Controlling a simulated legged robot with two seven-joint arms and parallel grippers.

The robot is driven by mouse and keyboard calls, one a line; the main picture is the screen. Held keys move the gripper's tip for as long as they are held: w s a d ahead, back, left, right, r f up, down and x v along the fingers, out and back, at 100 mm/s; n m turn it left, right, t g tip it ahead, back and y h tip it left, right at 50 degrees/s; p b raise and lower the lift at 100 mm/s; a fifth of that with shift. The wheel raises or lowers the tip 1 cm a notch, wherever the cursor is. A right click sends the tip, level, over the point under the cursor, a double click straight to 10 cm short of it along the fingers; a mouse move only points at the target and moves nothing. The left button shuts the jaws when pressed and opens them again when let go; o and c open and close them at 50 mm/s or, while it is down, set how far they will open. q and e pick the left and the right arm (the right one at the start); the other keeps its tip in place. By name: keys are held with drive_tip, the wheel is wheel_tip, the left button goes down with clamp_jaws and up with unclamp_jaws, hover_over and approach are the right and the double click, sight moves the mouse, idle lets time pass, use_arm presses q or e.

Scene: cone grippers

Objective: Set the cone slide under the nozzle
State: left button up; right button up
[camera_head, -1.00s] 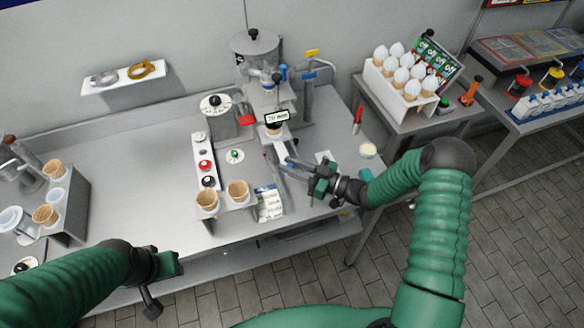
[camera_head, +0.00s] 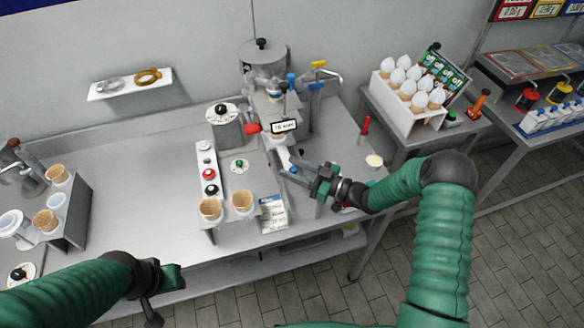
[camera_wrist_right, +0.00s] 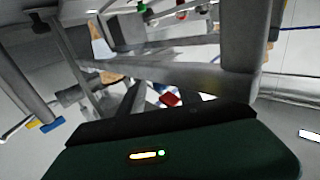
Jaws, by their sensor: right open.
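The dispensing machine (camera_head: 262,62) stands against the back wall, and its nozzle area is partly hidden by a small black-and-white display (camera_head: 284,127). A pale slide piece (camera_head: 284,157) lies below the display, at the near side of the machine. What looks like a cone top shows just under the display, mostly hidden. My right gripper (camera_head: 293,171) reaches in from the right, its open fingers beside the slide's near end; I cannot tell whether they touch it. The right wrist view is tilted and cluttered with grey bars. My left gripper (camera_head: 168,282) hangs at the table's front edge, away from the slide.
A holder with two cones (camera_head: 211,209) and a printed card (camera_head: 273,213) stand left of my right gripper. A white panel with round knobs (camera_head: 208,173) is behind them. A red-handled tool (camera_head: 365,126) is at right. The table's left middle is clear.

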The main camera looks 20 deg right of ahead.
drive_tip(key=b+v, duration=0.2)
drive_tip(key=v, duration=1.4)
drive_tip(key=shift+d+f+b, duration=0.2)
drive_tip(key=shift+d+b, duration=0.05)
drive_tip(key=shift+b, duration=0.15)
drive_tip(key=w+m+h, duration=0.3)
drive_tip(key=w+h, duration=0.4)
drive_tip(key=h, duration=0.2)
drive_tip(key=s+a+m+g+h, duration=0.2)
drive_tip(key=s+a+m+g, duration=0.1)
drive_tip(key=s, duration=0.8)
drive_tip(key=s+a+m+g+h, duration=0.2)
drive_tip(key=s+a+g, duration=0.4)
drive_tip(key=s, duration=0.5)
drive_tip(key=shift+s+a+f+m+g, duration=0.15)
drive_tip(key=shift+a+f+m+g, duration=0.15)
drive_tip(key=shift+m, duration=0.4)
